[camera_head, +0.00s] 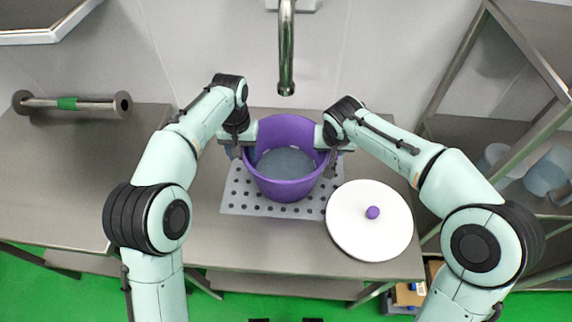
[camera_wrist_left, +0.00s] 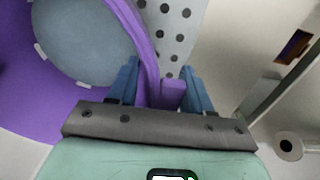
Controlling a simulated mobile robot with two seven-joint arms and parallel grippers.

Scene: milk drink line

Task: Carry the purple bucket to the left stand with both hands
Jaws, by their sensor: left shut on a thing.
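The purple bucket (camera_head: 290,190) is upright and open at the top, over a grey perforated plate (camera_head: 235,205) on the middle table, below the tap. I cannot tell whether it touches the plate. My left gripper (camera_head: 243,152) is at the bucket's left side. In the left wrist view its blue fingers (camera_wrist_left: 168,92) are shut on a purple tab at the bucket's rim (camera_wrist_left: 140,45). My right gripper (camera_head: 328,160) is at the bucket's right rim; its fingertips are too hidden to tell their state. The left stand (camera_head: 70,185) is a steel-topped table to the left.
A steel bar with a green band (camera_head: 68,103) lies at the back of the left stand, whose front is clear. A white lid with a purple knob (camera_head: 370,235) lies right of the plate. A tap (camera_head: 286,60) hangs behind the bucket. A shelf rack (camera_head: 500,140) stands right.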

